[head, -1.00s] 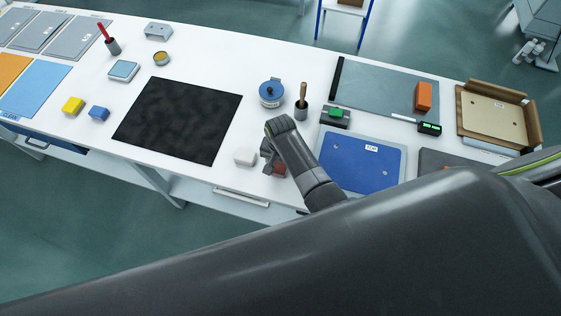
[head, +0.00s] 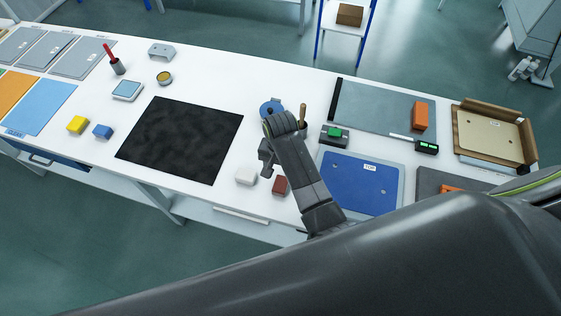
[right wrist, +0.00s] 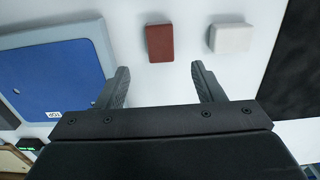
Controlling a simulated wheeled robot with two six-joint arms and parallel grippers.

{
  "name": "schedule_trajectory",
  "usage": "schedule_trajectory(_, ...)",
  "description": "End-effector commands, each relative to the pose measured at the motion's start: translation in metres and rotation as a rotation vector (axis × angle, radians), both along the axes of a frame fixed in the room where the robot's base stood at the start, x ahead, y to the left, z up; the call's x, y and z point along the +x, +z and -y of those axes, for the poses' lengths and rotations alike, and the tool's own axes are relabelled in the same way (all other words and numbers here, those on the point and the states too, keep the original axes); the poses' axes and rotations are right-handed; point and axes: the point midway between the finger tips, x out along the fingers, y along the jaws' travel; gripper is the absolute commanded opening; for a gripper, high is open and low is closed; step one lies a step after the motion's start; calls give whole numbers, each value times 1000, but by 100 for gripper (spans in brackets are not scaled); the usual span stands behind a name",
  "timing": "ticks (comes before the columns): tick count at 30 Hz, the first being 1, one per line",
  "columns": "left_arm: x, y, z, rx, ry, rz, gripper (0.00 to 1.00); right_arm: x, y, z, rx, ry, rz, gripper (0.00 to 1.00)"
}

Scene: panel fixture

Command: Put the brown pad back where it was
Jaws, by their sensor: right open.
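The brown pad (head: 280,186), a small reddish-brown block, lies on the white table, just right of the white block (head: 245,175). My right gripper (head: 266,162) is beyond the brown pad in the head view, apart from it. In the right wrist view the brown pad (right wrist: 160,43) lies ahead of the open fingers of the right gripper (right wrist: 162,78), with nothing between them. The white block also shows there (right wrist: 231,38). My left gripper is not in view.
A black mat (head: 182,140) lies left of the blocks and a blue panel (head: 360,182) lies right of them. A blue round container (head: 270,106) and a wooden-handled tool in a holder (head: 302,117) stand behind my right wrist. Clear table lies between mat and container.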

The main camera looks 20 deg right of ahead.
Motion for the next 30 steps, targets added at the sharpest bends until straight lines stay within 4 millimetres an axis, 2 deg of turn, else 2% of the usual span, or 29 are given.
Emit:
schedule_trajectory(3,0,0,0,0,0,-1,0,1,15,-1,1,0,3,62)
schedule_trajectory(8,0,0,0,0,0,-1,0,1,23,0,1,0,2,62)
schedule_trajectory(30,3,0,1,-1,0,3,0,0,24,0,0,0,0,62)
